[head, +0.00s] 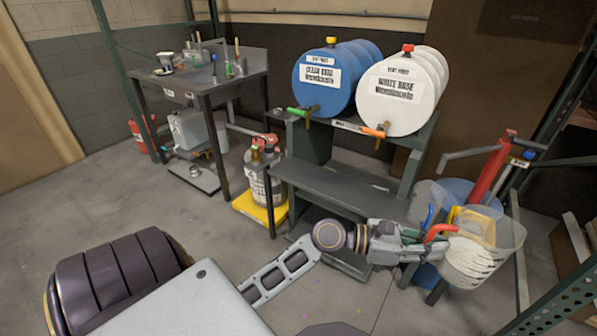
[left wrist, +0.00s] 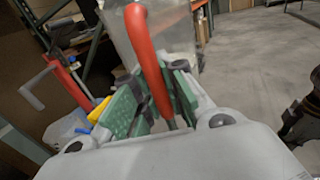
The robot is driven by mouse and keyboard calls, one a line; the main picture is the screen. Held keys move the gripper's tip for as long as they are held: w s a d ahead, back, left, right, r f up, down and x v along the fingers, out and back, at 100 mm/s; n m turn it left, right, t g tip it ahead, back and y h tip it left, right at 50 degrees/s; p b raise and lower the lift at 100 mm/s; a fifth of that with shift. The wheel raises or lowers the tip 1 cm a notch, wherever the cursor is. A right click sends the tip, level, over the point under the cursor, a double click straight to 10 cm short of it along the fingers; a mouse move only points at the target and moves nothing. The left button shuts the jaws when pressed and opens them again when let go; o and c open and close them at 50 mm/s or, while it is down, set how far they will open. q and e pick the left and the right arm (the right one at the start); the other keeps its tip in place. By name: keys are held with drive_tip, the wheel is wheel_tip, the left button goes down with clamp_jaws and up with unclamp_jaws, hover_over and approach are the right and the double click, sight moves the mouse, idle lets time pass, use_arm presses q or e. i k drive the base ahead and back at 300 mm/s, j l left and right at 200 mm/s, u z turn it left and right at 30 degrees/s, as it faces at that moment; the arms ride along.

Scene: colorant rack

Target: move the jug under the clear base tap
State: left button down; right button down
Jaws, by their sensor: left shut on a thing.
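A translucent jug (head: 474,262) with a red-orange handle hangs at the right in the head view. My left gripper (head: 424,239) is shut on that handle. In the left wrist view the green finger pads (left wrist: 150,100) close on the red-orange handle (left wrist: 139,40), with the clear jug wall (left wrist: 170,38) beyond. The blue clear base drum (head: 321,83) lies on the stand at upper centre, with a green-handled tap (head: 300,113) on its front. The held jug is right of and lower than this tap, away from it. My right gripper is not in view.
A white base drum (head: 392,97) with an orange tap (head: 374,132) is beside the blue drum. A dark shelf (head: 335,188) runs below the taps. Blue- and yellow-handled vessels, a blue drum (head: 470,194) and a red pump (head: 491,167) crowd the right. A yellow scale with a can stands left.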

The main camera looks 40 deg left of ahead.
sight(301, 174)
drive_tip(key=i+j+u, duration=0.15)
drive_tip(key=u, duration=0.2)
drive_tip(key=i+u, duration=0.7)
drive_tip(key=k+j, duration=0.05)
drive_tip(key=k, duration=0.05)
